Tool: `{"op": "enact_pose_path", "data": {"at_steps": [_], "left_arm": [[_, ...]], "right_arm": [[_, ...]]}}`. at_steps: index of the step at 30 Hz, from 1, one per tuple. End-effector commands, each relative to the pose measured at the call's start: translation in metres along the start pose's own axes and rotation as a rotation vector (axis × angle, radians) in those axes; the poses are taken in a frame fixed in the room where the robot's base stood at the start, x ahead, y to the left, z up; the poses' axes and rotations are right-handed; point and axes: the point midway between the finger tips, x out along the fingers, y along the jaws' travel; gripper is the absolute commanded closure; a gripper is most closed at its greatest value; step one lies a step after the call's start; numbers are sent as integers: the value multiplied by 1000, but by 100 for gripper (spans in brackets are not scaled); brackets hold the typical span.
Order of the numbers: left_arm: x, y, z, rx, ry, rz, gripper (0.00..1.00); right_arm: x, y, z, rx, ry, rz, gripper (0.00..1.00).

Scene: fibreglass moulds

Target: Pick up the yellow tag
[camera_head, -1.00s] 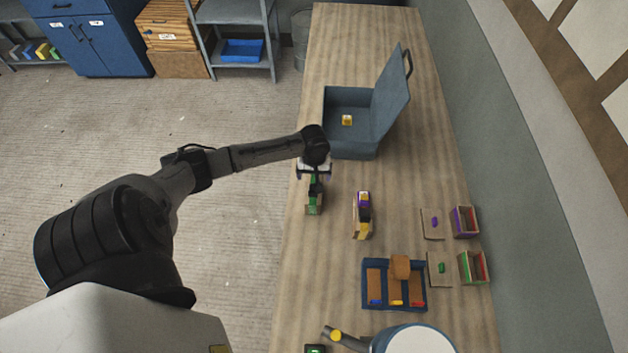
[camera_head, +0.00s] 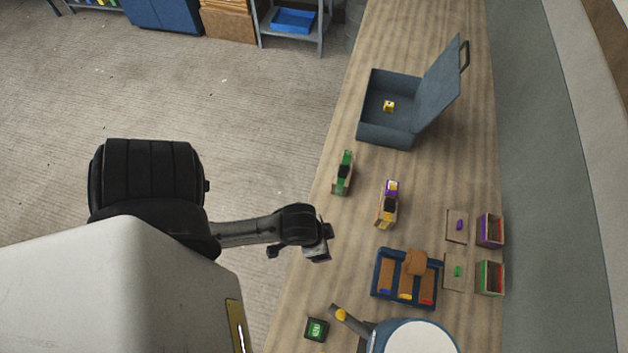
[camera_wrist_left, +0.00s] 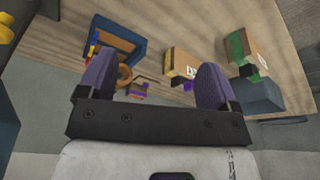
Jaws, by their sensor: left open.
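One yellow strip (camera_head: 405,296) sits at the front of the middle compartment of the blue tray (camera_head: 376,268), between a blue and a red one. A yellow piece with a pale face (camera_head: 389,105) lies inside the open grey case (camera_head: 440,95). My left gripper (camera_head: 322,254) is over the table's left edge, left of the tray. In the wrist view its purple fingers (camera_wrist_left: 155,84) are apart with nothing held between them. My right gripper is not seen.
A green-marked block (camera_head: 343,173) and a purple-and-yellow one (camera_head: 387,204) stand between case and tray. Two small open boxes (camera_head: 490,231) are at right. A round white-topped object (camera_head: 415,337) and a dark green-faced device (camera_head: 317,329) are in front. The table's middle left is clear.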

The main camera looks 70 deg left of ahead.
Motion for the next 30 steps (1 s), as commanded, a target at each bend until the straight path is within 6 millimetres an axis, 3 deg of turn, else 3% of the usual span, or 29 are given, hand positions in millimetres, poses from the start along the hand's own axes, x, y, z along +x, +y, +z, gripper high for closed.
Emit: {"op": "enact_pose_path", "data": {"at_steps": [8, 17, 21, 24, 30], "left_arm": [[-37, 8, 7, 70, 32, -31, 15], [-95, 9, -10, 71, 31, -31, 15], [-117, 9, -16, 71, 31, -30, 26], [-120, 10, -17, 70, 31, -30, 35], [-117, 10, -16, 70, 31, -30, 36]], "right_arm": [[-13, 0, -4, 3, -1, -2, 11], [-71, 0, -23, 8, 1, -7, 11], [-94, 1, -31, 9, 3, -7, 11], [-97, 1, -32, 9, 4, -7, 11], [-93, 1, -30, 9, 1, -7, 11]]}}
